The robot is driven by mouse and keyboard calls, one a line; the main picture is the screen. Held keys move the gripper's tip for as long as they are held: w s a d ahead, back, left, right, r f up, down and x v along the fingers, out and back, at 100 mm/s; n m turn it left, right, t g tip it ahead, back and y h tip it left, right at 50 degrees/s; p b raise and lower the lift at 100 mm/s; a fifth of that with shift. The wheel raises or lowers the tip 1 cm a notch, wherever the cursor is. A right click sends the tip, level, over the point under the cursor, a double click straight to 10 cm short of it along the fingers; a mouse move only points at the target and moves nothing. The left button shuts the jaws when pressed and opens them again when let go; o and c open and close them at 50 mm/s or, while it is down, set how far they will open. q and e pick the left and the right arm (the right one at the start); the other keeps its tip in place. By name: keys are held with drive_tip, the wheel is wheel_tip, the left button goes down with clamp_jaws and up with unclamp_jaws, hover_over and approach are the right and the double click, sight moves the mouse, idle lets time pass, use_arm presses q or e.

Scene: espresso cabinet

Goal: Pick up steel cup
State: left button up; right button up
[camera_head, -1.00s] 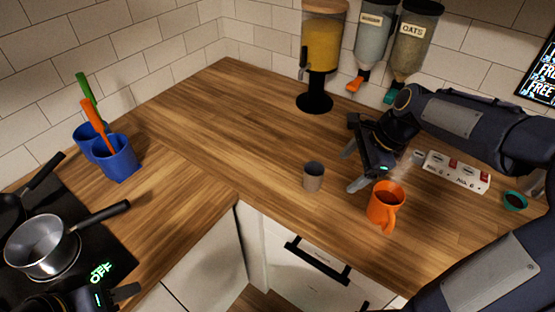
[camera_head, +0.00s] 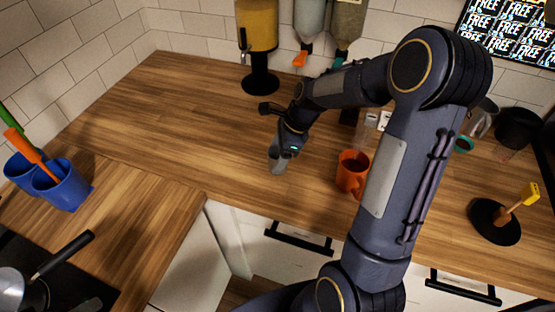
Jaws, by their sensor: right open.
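My right gripper (camera_head: 281,160) is over the middle of the wooden counter, pointing down, with its jaws open. One grey fingertip shows at its lower end near the counter. The steel cup cannot be made out clearly now; the gripper covers the spot where it stood. I cannot tell whether the fingers are around it or touching it. The orange mug (camera_head: 350,174) stands to the right of the gripper, partly behind my right forearm.
A cereal dispenser (camera_head: 260,75) stands at the back. A blue utensil holder (camera_head: 63,185) is at the left, above a hob with a pan (camera_head: 14,287). A black round stand (camera_head: 494,221) is at the right. The counter left of the gripper is clear.

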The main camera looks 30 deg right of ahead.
drive_tip(key=c, duration=1.1)
drive_tip(key=shift+r, duration=0.1)
